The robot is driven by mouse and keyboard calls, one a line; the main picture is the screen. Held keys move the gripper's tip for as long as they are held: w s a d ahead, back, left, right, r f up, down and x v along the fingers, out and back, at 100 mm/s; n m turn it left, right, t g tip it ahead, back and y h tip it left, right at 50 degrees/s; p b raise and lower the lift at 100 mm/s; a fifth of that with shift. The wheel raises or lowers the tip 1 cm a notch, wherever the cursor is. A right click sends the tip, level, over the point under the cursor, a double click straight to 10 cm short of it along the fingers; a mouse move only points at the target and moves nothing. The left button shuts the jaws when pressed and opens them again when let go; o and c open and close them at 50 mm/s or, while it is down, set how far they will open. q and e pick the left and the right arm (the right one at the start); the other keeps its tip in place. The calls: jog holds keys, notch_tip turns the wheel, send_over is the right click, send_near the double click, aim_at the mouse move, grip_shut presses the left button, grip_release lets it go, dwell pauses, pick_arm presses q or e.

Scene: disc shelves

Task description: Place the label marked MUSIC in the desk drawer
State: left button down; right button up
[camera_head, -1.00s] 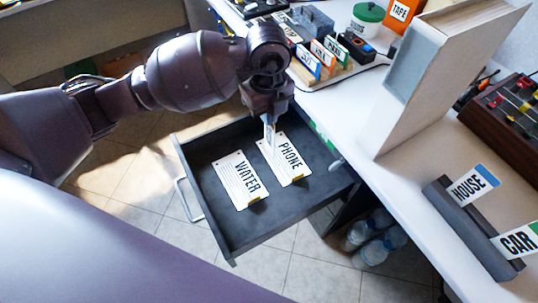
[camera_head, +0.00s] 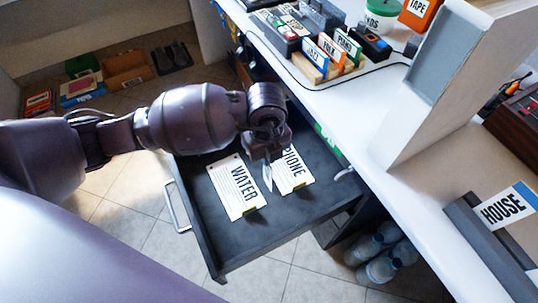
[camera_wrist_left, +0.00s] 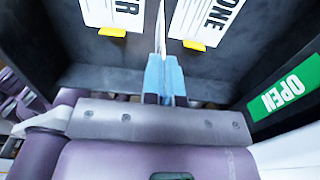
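The open desk drawer (camera_head: 290,235) is dark grey and holds two white labels lying flat, WATER (camera_head: 237,187) and PHONE (camera_head: 298,176). My left gripper (camera_head: 266,163) is over the drawer, above the gap between these labels, and covers part of PHONE. Its blue fingertips (camera_wrist_left: 165,76) are close together on a thin white card (camera_wrist_left: 161,28), seen almost edge-on. The card also shows below the gripper in the head view (camera_head: 267,178). Its word is not readable, and I read MUSIC nowhere. Whether its lower edge touches the drawer floor is unclear. My right gripper is not in view.
JAZZ (camera_head: 309,62), FOLK (camera_head: 328,47) and PIANO (camera_head: 348,43) labels stand in a wooden holder on the white desk (camera_head: 375,105). A HOUSE label (camera_head: 505,208) stands at right. Bottles (camera_head: 380,262) stand below the desk.

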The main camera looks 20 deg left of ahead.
pick_arm(q)
jog(key=shift+f, duration=0.7)
jog(key=shift+r, duration=0.25)
jog(key=shift+f, duration=0.1)
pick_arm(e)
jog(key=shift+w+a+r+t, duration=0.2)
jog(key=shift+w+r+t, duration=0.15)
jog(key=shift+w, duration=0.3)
pick_arm(q)
jog(key=shift+f, duration=0.1)
jog(key=c, duration=1.4)
grip_release()
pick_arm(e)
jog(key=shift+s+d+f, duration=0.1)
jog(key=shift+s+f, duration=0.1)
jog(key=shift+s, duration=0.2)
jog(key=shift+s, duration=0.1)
